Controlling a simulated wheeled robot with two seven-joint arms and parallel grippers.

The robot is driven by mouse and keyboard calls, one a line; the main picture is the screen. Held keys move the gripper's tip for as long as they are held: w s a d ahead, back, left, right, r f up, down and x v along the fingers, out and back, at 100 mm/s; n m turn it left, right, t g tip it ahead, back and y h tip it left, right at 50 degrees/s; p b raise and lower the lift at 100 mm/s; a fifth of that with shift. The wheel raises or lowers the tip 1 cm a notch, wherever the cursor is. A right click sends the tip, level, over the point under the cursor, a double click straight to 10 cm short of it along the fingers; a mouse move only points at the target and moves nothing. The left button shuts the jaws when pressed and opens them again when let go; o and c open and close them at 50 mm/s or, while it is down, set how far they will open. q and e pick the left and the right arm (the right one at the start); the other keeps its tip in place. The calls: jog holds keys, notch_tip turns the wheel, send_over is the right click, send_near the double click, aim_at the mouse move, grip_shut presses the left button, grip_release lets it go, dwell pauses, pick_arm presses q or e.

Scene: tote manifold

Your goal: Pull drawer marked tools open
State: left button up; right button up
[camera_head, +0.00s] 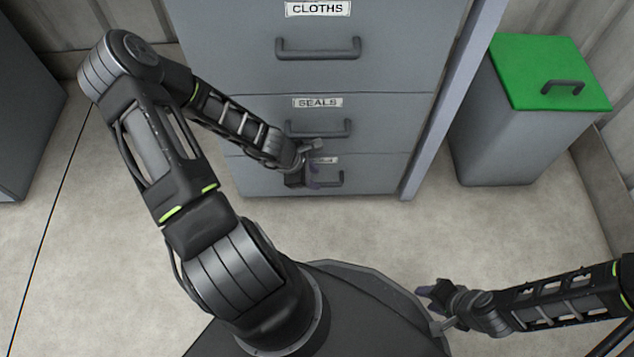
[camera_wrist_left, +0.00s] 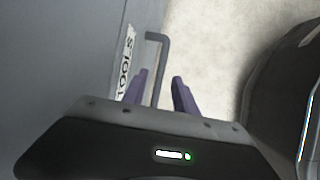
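The drawer marked TOOLS is the bottom drawer of a grey cabinet. Its front (camera_head: 374,172) looks flush with the cabinet in the head view. My left gripper (camera_head: 314,176) is at its handle (camera_head: 338,179) and partly hides the label. In the left wrist view the TOOLS label (camera_wrist_left: 127,62) is readable beside the dark bar handle (camera_wrist_left: 163,62). The left gripper's purple fingers (camera_wrist_left: 160,88) are apart, with the handle bar between them and a gap at least on the right side. My right gripper (camera_head: 428,303) is at the lower right, away from the cabinet; its finger opening is unclear.
Above are the SEALS drawer (camera_head: 388,120) and the CLOTHS drawer (camera_head: 400,62), both shut. A grey bin with a green lid (camera_head: 545,65) stands right of the cabinet. Another grey unit (camera_head: 25,100) is at far left. The floor before the cabinet is clear.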

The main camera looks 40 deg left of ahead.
pick_arm(q)
jog(key=b+x, duration=0.1)
jog(key=x, duration=0.3)
jog(key=shift+s+f, duration=0.15)
jog(key=shift+f, duration=0.05)
jog(key=shift+c, duration=0.4)
jog(key=shift+a, duration=0.1)
grip_shut()
dwell(0.8)
